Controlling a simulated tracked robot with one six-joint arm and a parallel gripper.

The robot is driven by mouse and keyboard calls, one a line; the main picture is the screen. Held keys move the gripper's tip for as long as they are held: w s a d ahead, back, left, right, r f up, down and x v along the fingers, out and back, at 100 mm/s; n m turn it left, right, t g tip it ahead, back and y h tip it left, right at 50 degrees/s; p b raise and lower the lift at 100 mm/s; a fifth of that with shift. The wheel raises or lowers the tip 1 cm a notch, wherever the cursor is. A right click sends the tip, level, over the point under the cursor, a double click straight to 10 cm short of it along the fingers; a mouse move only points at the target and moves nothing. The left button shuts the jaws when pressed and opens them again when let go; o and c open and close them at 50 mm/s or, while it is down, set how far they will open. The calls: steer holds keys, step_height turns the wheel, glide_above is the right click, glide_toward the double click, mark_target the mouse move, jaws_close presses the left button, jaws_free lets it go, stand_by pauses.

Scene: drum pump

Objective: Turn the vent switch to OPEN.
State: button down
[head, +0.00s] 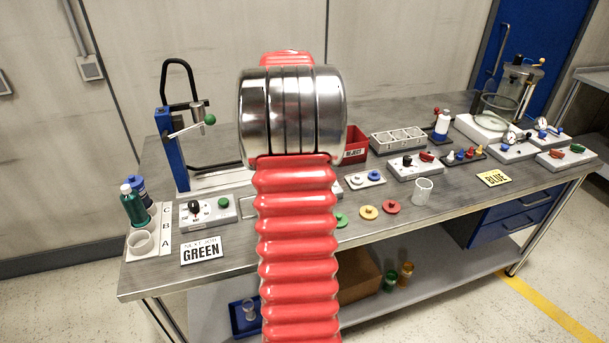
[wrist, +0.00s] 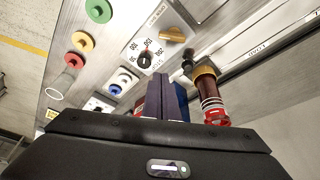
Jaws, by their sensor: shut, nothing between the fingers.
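In the wrist view, a grey control panel (wrist: 195,8) lies beyond my gripper (wrist: 168,82). It carries a yellow-orange lever knob (wrist: 173,34) and a black dial (wrist: 143,62) with numbers around it. My gripper's fingers are together and empty, and appear apart from the knob. In the head view my own arm hides my gripper and most of this panel.
Green (head: 341,220), yellow (head: 368,212) and red (head: 391,207) discs and a clear cup (head: 422,191) stand near the bench front. A black-knobbed box (head: 208,211) is at left, a blue press frame (head: 172,150) behind it. A red-ringed cylinder (wrist: 210,95) stands close right of my fingers.

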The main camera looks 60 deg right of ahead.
steer(key=shift+f, duration=0.1)
steer(key=x, duration=0.9)
steer(key=shift+d+f, duration=0.15)
steer(key=shift+f, duration=0.15)
steer(key=shift+w+a, duration=0.15)
steer(key=shift+a, duration=0.85)
steer(key=shift+w+a, duration=0.15)
steer(key=shift+a, duration=0.8)
steer(key=shift+s+d, duration=0.1)
steer(key=shift+s, duration=0.05)
